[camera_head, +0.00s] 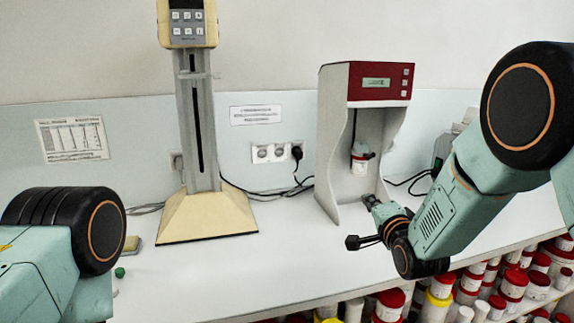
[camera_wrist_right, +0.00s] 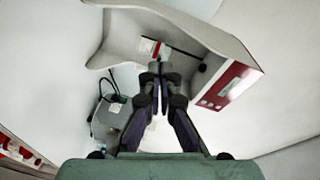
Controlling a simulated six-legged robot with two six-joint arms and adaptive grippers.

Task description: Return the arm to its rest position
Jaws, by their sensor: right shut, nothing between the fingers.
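My right arm comes in from the right in the head view and reaches low over the bench front. Its gripper (camera_head: 371,201) is small there, just in front of the open base of the red-and-grey machine (camera_head: 333,150). In the right wrist view the two dark fingers (camera_wrist_right: 160,78) are closed together with nothing between them, pointing towards the machine's recess. They look apart from the small white container with a red band (camera_head: 360,163) hanging in that recess. My left arm shows at the lower left of the head view; its gripper is out of the picture.
A cream column instrument (camera_head: 205,215) stands left of the machine on the white bench (camera_head: 285,265). Sockets (camera_head: 277,152) and cables lie behind. Shelves of red-lidded jars (camera_head: 515,283) sit below the bench edge at right. A small green item (camera_head: 119,272) lies near my left arm.

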